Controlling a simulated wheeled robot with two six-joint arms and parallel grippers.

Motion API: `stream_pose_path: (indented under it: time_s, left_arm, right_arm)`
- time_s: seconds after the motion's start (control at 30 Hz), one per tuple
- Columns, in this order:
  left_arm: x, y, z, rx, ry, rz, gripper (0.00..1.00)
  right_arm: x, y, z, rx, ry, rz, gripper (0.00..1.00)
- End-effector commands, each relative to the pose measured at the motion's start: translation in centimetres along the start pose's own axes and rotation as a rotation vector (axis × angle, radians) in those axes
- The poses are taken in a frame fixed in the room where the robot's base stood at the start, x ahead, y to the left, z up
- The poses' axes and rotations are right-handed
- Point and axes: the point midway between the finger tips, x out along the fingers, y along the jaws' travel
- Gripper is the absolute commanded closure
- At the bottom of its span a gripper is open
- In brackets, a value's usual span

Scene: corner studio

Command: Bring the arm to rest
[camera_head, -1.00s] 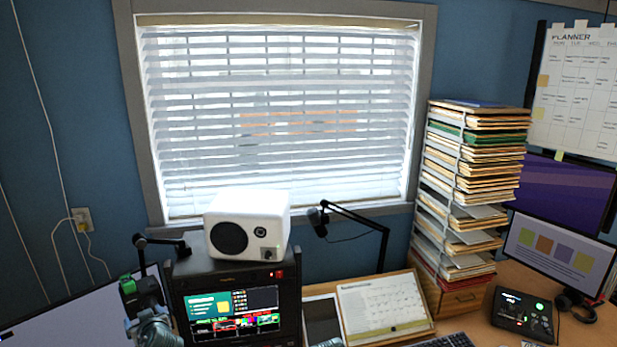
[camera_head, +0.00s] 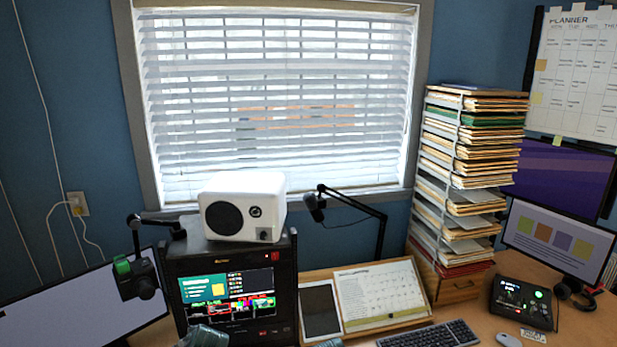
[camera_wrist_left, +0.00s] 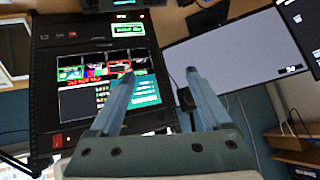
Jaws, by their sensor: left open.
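My left gripper (camera_wrist_left: 160,75) is open in the left wrist view. Its two grey-blue fingers stand apart with nothing held between them, in front of a lit monitor unit. In the head view only a small grey-blue part of my left arm shows at the bottom edge, below the monitor unit (camera_head: 228,300); its fingers cannot be made out there. A small grey sliver at the bottom centre of the head view is too little to tell what it is. My right gripper is not seen.
A white speaker (camera_head: 243,207) stands on the monitor unit. A camera on an arm (camera_head: 138,277) stands at left by a flat screen (camera_head: 75,310). Right of centre are a tablet (camera_head: 320,311), a calendar (camera_head: 378,296), a keyboard (camera_head: 430,336) and a tall folder stack (camera_head: 468,150).

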Motion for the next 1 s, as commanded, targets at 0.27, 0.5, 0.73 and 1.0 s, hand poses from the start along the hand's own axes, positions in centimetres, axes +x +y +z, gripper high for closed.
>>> stream_pose_path:
  time_s: [0.27,0.5,0.73,1.0]
  left_arm:
    - [-1.0,10.6,16.4,0.372,-0.368,0.168,0.18]
    - [-4.8,14.9,26.3,0.678,-0.608,0.32,0.18]
    - [-6.7,15.7,29.0,0.784,-0.684,0.376,0.18]
    - [-6.7,15.6,28.9,0.784,-0.684,0.376,0.18]
  right_arm:
    - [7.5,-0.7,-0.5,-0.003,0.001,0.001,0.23]
    - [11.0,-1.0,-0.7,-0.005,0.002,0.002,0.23]
    - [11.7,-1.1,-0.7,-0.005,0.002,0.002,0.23]
    - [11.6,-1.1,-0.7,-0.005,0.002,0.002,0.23]
